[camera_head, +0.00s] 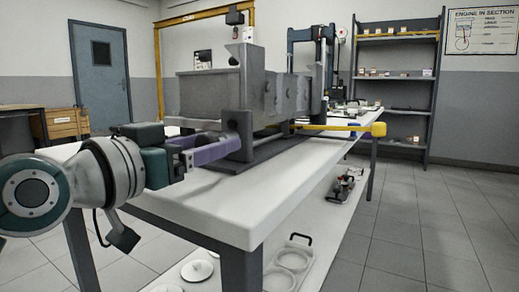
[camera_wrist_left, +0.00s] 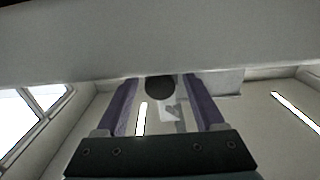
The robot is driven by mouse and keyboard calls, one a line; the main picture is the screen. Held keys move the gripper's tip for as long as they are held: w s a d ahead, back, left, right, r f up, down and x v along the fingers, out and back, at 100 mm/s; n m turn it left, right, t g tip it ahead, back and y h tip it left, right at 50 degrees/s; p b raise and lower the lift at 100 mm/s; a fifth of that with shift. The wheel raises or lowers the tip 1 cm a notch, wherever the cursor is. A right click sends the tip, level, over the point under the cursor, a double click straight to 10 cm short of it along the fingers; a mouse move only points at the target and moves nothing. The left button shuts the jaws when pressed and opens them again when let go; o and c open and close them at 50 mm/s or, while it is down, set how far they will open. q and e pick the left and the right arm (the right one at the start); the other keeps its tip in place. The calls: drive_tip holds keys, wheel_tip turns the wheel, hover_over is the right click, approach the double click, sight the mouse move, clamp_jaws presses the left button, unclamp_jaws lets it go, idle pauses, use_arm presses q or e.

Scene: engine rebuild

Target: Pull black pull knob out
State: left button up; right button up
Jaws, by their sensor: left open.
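The black pull knob (camera_wrist_left: 160,88) shows in the left wrist view as a dark round shape below a broad grey face (camera_wrist_left: 160,38). The purple fingers of my left gripper (camera_wrist_left: 159,80) are open, one on each side of the knob, with visible gaps. In the head view, my left gripper (camera_head: 213,148) reaches in from the left, with its fingers beside the lower part of a grey machine (camera_head: 205,95) on the white workbench (camera_head: 255,205). My right gripper is not in view.
Trays and parts lie on the lower shelf (camera_head: 290,265). A dark shelving unit (camera_head: 398,85) stands at the back right. The floor on the right is clear.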

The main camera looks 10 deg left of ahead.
use_arm(q)
drive_tip(key=shift+b+x, duration=0.3)
drive_tip(key=shift+x, duration=1.1)
drive_tip(key=shift+c, duration=0.2)
clamp_jaws()
